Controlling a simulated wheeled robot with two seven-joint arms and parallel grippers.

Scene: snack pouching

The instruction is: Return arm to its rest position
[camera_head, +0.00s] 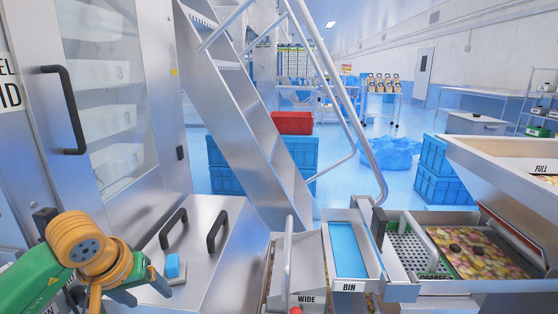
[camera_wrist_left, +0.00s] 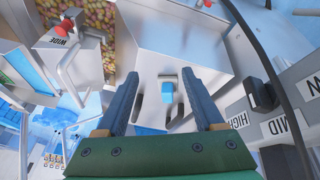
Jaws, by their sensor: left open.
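My left arm is green with an orange wrist and comes in at the lower left of the head view. My left gripper (camera_head: 142,289) is open, its two blue-grey fingers apart with nothing held between them. In the left wrist view the gripper (camera_wrist_left: 160,78) also shows with spread fingers. A small blue and white block (camera_head: 174,268) sits on the metal cabinet top, just right of the fingers. In the left wrist view the block (camera_wrist_left: 167,90) appears beyond and between the fingers, apart from them. My right gripper is not in view.
A metal cabinet with a black door handle (camera_head: 66,110) stands close at the left. Black handles (camera_head: 217,231) rise from the lower metal top. A metal stair (camera_head: 240,110), the BIN tray (camera_head: 346,253) and the WIDE chute (camera_head: 306,280) lie to the right. Blue crates (camera_head: 437,188) stand farther back.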

